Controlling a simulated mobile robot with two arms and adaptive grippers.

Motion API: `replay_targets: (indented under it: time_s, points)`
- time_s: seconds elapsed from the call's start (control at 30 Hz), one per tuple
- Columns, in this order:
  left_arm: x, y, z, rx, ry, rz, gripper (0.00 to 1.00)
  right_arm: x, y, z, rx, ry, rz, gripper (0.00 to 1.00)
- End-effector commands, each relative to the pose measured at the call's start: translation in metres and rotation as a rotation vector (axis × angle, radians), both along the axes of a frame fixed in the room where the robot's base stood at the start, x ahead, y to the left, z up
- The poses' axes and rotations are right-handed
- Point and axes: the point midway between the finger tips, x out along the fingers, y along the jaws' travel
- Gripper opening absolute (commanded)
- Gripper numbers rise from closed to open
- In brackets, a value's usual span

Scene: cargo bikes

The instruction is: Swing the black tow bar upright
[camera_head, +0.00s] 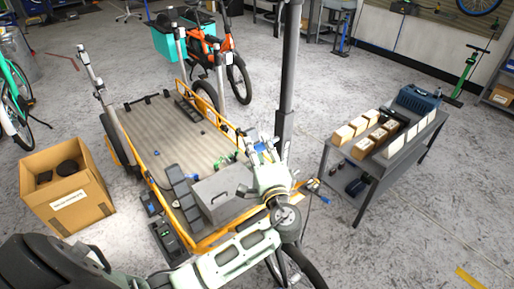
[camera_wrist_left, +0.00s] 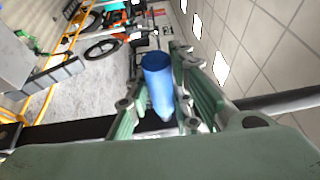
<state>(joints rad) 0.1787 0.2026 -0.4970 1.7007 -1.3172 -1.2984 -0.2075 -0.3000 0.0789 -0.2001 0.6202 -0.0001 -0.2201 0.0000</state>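A dark pole that looks like the black tow bar (camera_head: 286,90) stands upright at the front of the cargo bed, in the middle right of the head view. Its top leaves the picture. In the left wrist view a thick black bar (camera_wrist_left: 75,133) crosses close behind my fingers. My left gripper (camera_head: 262,148) is beside the pole, left of it. In the left wrist view a blue cylinder (camera_wrist_left: 158,85) sits between the fingers of the left gripper (camera_wrist_left: 160,75). The fingers are close on both sides, but contact is unclear. My right gripper is out of view.
The orange-framed cargo bed (camera_head: 170,140) carries a grey box (camera_head: 222,197) near my arm. A table (camera_head: 372,165) with wooden blocks stands at right. A cardboard box (camera_head: 65,190) is at left, an orange bike (camera_head: 228,55) behind. Floor between bed and table is mostly clear.

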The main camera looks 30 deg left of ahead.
Motion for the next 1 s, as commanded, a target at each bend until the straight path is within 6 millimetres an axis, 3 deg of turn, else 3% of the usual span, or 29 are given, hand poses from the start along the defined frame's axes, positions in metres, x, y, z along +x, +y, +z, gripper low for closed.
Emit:
replay_targets:
  time_s: [0.17,0.57,1.0]
  points:
    - [0.000,0.000,0.000,-0.001,-0.001,0.000,0.38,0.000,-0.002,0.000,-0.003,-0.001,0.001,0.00]
    - [-0.004,-0.004,-0.001,-0.002,-0.002,0.000,0.39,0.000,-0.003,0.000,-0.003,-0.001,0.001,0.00]
    - [-0.064,-0.064,-0.007,-0.005,0.001,-0.001,0.39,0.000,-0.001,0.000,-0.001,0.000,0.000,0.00]
